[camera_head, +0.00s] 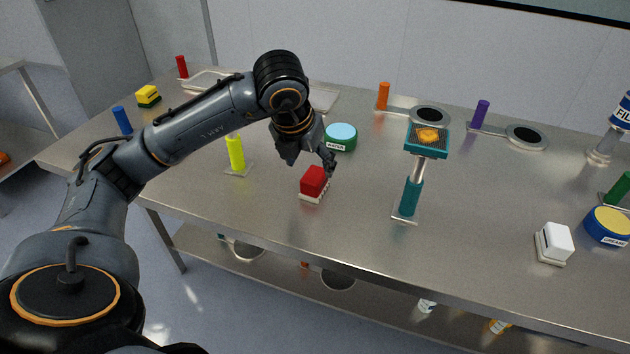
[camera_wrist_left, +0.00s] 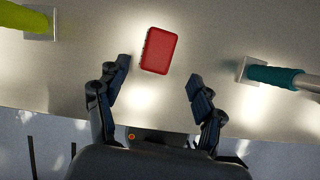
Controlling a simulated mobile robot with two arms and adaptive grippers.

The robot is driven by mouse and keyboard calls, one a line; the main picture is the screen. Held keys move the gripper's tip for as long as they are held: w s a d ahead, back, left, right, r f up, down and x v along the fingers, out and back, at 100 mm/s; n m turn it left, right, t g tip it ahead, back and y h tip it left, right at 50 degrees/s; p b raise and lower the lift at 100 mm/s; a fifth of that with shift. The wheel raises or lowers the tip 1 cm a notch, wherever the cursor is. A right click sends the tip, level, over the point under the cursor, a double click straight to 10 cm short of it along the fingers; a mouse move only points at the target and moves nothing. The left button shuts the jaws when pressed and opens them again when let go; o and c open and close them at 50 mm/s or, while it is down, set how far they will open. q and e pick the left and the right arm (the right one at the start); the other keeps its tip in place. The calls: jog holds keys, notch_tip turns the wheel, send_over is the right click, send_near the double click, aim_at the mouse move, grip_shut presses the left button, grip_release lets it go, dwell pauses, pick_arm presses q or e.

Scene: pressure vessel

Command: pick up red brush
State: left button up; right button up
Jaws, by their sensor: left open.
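The red brush (camera_head: 314,182) is a small red block with pale bristles under it. It stands on the metal table in the middle of the head view. In the left wrist view the red brush (camera_wrist_left: 159,50) lies ahead of the fingertips, slightly toward the left finger. My left gripper (camera_head: 309,160) is above and just behind the brush in the head view. In the left wrist view my left gripper (camera_wrist_left: 158,85) is open with nothing between its fingers. My right gripper is not in view.
A yellow-handled tool (camera_head: 236,153) stands left of the brush, and a teal-handled tool (camera_head: 410,197) stands right. A green water tin (camera_head: 341,145) is behind. A white brush (camera_head: 554,243) and a grease tin (camera_head: 607,228) are far right. Bare table (camera_head: 480,205) lies between.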

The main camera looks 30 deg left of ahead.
aim_at(314, 175)
pick_arm(q)
jog(key=shift+w+f, duration=0.35)
jog(key=shift+f, duration=0.3)
jog(key=shift+w+f, duration=0.2)
jog(key=shift+f, duration=0.15)
jog(key=shift+w+f, duration=0.1)
jog(key=shift+f, duration=0.1)
jog(key=x, duration=0.1)
jog(key=p+x, duration=0.1)
jog(key=x, duration=0.2)
jog(key=shift+a, duration=0.25)
jog(key=shift+w+f, duration=0.2)
jog(key=shift+f, duration=0.15)
jog(key=shift+c, duration=0.2)
jog(key=c, duration=1.2)
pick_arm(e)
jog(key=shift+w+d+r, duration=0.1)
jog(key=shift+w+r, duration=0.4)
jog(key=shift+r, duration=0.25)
pick_arm(q)
jog(key=shift+r, duration=0.1)
